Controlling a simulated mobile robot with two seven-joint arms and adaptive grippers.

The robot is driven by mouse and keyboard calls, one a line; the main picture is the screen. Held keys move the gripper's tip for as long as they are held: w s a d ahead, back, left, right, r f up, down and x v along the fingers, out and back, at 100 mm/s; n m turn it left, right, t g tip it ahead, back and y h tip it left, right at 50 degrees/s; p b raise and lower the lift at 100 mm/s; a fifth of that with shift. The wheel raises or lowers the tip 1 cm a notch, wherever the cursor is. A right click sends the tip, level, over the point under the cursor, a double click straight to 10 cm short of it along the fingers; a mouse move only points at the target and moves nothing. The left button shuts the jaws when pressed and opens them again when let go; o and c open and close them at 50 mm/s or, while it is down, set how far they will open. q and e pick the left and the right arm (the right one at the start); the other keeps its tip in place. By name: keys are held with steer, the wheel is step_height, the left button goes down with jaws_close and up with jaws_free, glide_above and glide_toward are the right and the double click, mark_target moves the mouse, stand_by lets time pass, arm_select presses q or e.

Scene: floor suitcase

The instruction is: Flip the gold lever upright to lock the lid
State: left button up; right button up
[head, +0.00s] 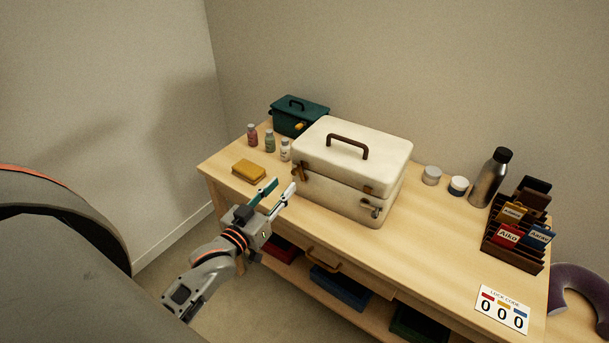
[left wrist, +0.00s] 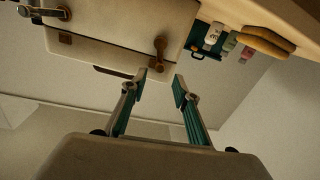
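A cream case (head: 352,160) with a brown handle stands on the wooden table, its lid lowered. The gold lever (head: 299,172) is on the left part of its front face. In the left wrist view, which is roughly upside down, the gold lever (left wrist: 159,52) shows just beyond the fingertips, slightly tilted. A silver lever (head: 372,209) lies sideways at the front right; it also shows in the left wrist view (left wrist: 42,12). My left gripper (head: 284,186) is open and empty, left of and in front of the case, apart from the lever. My right gripper is out of view.
A yellow sponge-like block (head: 249,171), several small bottles (head: 269,141) and a teal box (head: 299,114) stand left of the case. Jars, a steel bottle (head: 490,178) and a card rack (head: 518,235) are right. The table front before the case is clear.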

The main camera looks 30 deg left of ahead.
mark_target(294, 174)
arm_select(q)
steer(key=shift+w+a, duration=0.1)
steer(key=shift+w, duration=3)
jaws_close()
